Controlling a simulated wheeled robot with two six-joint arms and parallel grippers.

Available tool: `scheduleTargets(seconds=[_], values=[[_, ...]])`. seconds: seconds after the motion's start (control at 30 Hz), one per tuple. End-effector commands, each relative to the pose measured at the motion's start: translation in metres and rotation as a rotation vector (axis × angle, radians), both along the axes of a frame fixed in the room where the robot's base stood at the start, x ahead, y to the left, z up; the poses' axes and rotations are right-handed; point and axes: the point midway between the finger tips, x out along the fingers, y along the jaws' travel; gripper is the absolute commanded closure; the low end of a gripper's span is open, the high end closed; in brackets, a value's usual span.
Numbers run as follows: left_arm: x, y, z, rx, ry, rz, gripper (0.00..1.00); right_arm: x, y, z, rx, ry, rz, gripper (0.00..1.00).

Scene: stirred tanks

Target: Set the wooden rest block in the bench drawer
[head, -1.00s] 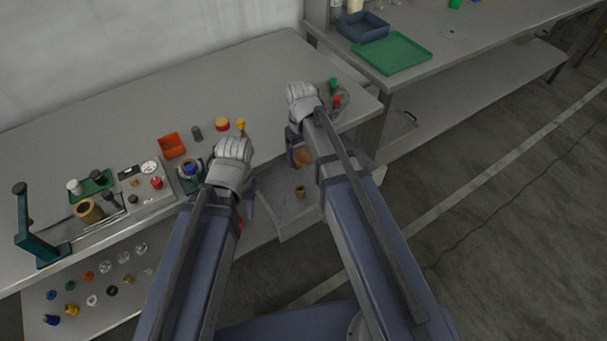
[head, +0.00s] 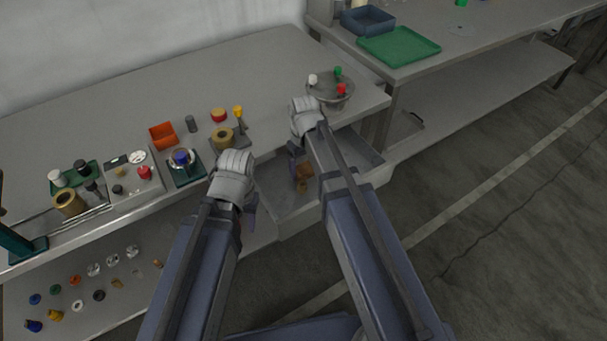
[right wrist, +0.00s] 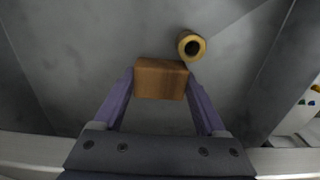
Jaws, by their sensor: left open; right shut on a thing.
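The wooden rest block (head: 304,170) is held by my right gripper (head: 299,176) within the outline of the open bench drawer (head: 285,226). In the right wrist view the block (right wrist: 161,79) sits between both fingertips, over the grey drawer floor. I cannot tell whether it touches the floor. A small brass-coloured hollow cylinder (right wrist: 190,46) lies in the drawer just beyond the block's upper right corner. My left gripper (head: 250,212) is open and empty, by the drawer's left side; its fingers are partly hidden by the wrist.
The bench top (head: 270,75) bears an orange tray (head: 163,135), a stirrer plate (head: 186,172), a brass ring (head: 222,138) and a round grey vessel (head: 330,90) with coloured caps. A lower shelf (head: 60,315) holds several small parts. A second bench with a green tray (head: 398,46) stands at right.

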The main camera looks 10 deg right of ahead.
Motion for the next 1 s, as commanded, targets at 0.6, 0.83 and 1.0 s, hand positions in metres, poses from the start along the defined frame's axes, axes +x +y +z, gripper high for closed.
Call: scheduleTargets(seconds=[0.6,0.83,1.0], values=[[0.0,0.0,-0.0069,0.0,0.0,0.0,0.55,0.0,0.0,-0.007,0.0,0.0,0.0,0.07],[0.0,0.0,-0.0069,0.0,0.0,0.0,0.55,0.0,0.0,-0.007,0.0,0.0,0.0,0.0],[0.0,0.0,-0.0047,0.0,0.0,0.0,0.55,0.0,0.0,-0.0048,0.0,0.0,0.0,0.0]])
